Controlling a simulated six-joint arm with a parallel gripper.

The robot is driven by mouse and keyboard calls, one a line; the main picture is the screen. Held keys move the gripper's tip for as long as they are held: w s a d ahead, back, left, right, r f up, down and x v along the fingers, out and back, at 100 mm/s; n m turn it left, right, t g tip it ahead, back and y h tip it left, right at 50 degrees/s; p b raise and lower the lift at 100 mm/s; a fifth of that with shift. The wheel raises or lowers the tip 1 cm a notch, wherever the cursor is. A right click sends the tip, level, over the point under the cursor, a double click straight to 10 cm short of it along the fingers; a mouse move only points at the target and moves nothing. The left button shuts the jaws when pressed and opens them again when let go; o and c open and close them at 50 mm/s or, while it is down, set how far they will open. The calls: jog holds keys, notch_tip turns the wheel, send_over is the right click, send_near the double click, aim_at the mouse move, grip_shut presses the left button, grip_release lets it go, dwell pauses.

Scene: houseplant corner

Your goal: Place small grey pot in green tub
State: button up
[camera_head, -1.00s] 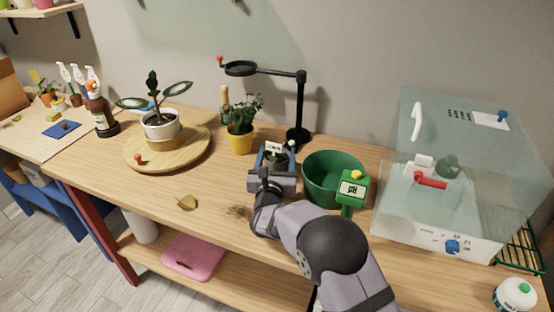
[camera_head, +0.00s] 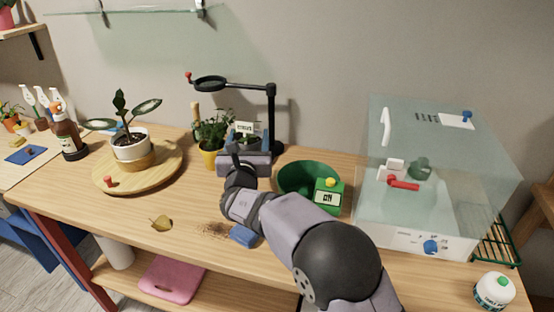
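The small grey pot (camera_head: 245,142) has a white label tag and some green in it. It shows only in part, between the fingers of my gripper (camera_head: 245,137). My gripper appears shut on it and holds it above the table, in front of the black lamp-like stand. My gripper and wrist hide the pot's lower part. The round green tub (camera_head: 297,176) stands on the wooden table, to the right of my gripper and lower. Its inside looks empty where I can see it.
The green meter (camera_head: 328,196) stands at the tub's front right. A yellow pot with a plant (camera_head: 209,158) is close left of my gripper; the black stand (camera_head: 272,115) is behind. A clear box (camera_head: 430,180) is at right. A blue block (camera_head: 243,236) lies near spilled soil (camera_head: 213,230).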

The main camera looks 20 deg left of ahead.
jog(key=r, duration=0.5)
jog(key=s+r, duration=0.1)
jog(key=r, duration=0.2)
jog(key=shift+s+d+r+p, duration=0.1)
jog(key=shift+d+p, duration=0.15)
jog(key=shift+p, duration=0.05)
jog(key=s+d+r+m+h, duration=0.2)
jog(key=s+d+r+h, duration=0.1)
jog(key=d+r, duration=0.45)
jog(key=d+f+m+h, duration=0.3)
jog(key=d+f+h, duration=0.1)
jog(key=d, duration=0.2)
notch_tip(320, 180, down, 18)
jog(key=p, duration=0.1)
jog(key=shift+s+d, duration=0.1)
jog(key=shift+f+b, duration=0.35)
jog(key=shift+b, duration=0.05)
jog(key=shift+f, duration=0.25)
